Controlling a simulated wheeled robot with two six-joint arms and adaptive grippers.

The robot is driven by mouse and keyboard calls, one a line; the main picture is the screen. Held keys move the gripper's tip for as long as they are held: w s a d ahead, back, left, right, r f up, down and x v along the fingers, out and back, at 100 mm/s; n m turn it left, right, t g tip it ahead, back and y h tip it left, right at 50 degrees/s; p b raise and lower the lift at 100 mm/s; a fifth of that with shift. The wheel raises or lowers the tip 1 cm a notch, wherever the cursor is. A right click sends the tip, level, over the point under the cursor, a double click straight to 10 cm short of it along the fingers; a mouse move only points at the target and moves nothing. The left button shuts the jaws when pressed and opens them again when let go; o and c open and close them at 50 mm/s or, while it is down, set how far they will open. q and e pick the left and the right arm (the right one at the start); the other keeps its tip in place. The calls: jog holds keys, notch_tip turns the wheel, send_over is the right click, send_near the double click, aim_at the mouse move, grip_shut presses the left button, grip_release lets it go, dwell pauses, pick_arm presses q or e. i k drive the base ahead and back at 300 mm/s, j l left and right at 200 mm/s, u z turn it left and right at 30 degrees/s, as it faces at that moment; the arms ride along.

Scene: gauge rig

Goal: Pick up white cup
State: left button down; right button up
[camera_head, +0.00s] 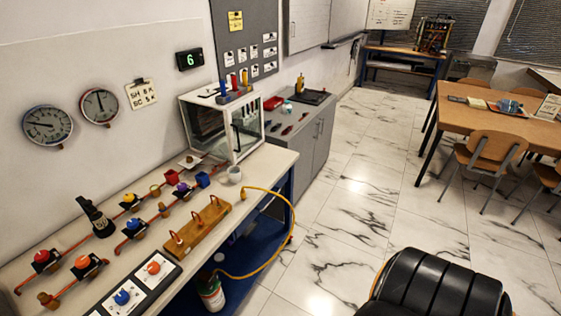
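The white cup (235,174) stands upright on the far right end of the pale workbench (255,170), just in front of the glass-sided cabinet. Nothing touches it from above. Neither of my grippers shows in the head view.
The glass-sided cabinet (248,134) stands behind the cup. A yellow hose (280,265) loops off the bench edge nearby. Valves on red pipes and a wooden block (198,228) fill the bench to the left. A black ribbed padded shape (435,285) fills the bottom right. Marble floor is open beyond.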

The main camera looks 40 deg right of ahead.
aim_at(234, 172)
jog(key=z, duration=0.95)
